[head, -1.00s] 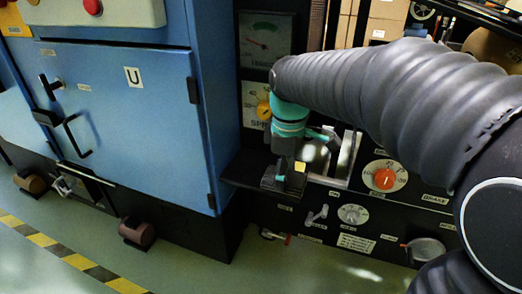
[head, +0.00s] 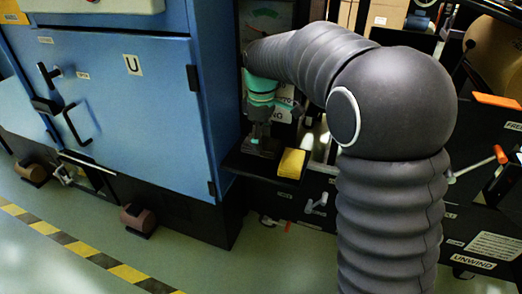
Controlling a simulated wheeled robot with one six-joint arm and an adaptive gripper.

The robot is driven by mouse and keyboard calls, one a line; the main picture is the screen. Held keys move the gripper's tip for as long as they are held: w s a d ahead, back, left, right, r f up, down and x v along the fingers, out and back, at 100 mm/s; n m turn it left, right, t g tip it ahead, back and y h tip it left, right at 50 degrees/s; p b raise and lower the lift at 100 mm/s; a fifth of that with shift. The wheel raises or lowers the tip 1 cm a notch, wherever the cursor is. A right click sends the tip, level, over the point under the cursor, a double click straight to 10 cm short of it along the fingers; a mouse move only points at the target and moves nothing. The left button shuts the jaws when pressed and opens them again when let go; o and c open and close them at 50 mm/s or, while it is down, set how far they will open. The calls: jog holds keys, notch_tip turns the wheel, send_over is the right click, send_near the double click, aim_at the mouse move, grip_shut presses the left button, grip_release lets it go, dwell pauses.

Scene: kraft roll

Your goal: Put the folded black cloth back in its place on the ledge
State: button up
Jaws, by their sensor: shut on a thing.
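The black ledge (head: 236,165) juts out at the right side of the blue cabinet. My gripper (head: 262,143), below a teal wrist band, points down over this ledge. It is shut on a dark thing (head: 262,152) at its fingertips, which looks like the folded black cloth. The dark thing blends with the black ledge, so I cannot tell whether it touches the ledge. A yellow folded pad (head: 292,163) lies on the right end of the ledge, just right of my gripper.
The blue cabinet (head: 130,100) stands close to the left of my gripper. A dial gauge (head: 268,20) and a partly hidden black panel are behind my arm. A small lever (head: 317,204) sticks out below the ledge. My arm hides much of the panel.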

notch_tip(320, 180, down, 3)
jog(key=shift+f, duration=0.2)
jog(key=shift+w+a+f, duration=0.1)
jog(key=shift+w+f, duration=0.05)
jog(key=shift+f, duration=0.2)
jog(key=o, duration=0.7)
jog(key=shift+b, duration=0.3)
